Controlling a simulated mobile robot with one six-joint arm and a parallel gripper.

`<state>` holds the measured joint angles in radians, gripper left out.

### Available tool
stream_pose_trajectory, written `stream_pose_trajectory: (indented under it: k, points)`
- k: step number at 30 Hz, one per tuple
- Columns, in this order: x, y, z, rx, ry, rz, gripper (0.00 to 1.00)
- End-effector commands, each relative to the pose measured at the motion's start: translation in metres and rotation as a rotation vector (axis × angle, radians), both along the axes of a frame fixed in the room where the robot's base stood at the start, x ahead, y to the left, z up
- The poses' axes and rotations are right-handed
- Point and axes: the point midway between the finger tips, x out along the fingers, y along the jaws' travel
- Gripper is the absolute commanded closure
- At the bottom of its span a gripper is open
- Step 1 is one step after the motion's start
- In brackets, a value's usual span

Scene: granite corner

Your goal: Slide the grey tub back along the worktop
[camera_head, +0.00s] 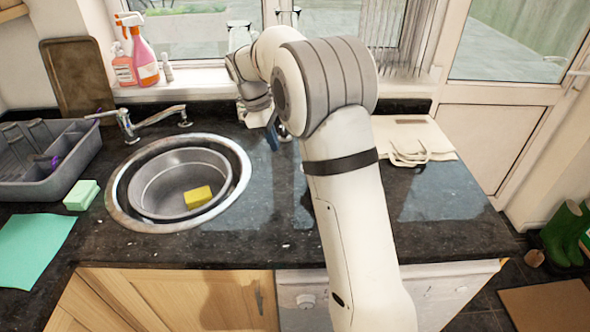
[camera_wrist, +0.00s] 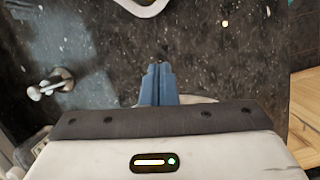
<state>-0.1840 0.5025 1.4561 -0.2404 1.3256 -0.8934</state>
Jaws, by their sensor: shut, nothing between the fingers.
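The grey tub seems to be the pale, rounded rim (camera_wrist: 150,10) cut off by the top edge of the wrist view; only its near corner shows. In the head view my arm hides nearly all of it, leaving at most a pale sliver beside the arm. My gripper (camera_wrist: 159,67) has blue fingers, shut together and empty, with bare worktop between them and the tub. In the head view the gripper (camera_head: 271,138) hangs over the dark worktop (camera_head: 265,190), right of the sink and partly behind my arm.
The round sink (camera_head: 118,205) holds a yellow sponge (camera_head: 198,197). A tap (camera_head: 150,118) stands behind it. A grey dish rack (camera_head: 50,180) is at the left. A pale flat item with loops (camera_head: 425,135) lies at the right. The front right worktop is clear.

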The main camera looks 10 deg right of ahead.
Motion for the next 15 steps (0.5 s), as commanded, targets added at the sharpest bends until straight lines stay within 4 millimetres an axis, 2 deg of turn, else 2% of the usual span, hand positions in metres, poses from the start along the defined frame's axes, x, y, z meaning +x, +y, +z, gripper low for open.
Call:
stream_pose_trajectory:
  k: [3,8,15]
  points:
    - [0.011,0.004,-0.011,-0.011,0.024,0.043,1.00]
    - [0.013,0.002,-0.023,-0.015,0.034,0.056,1.00]
    - [0.007,-0.010,-0.065,-0.013,0.035,0.054,1.00]
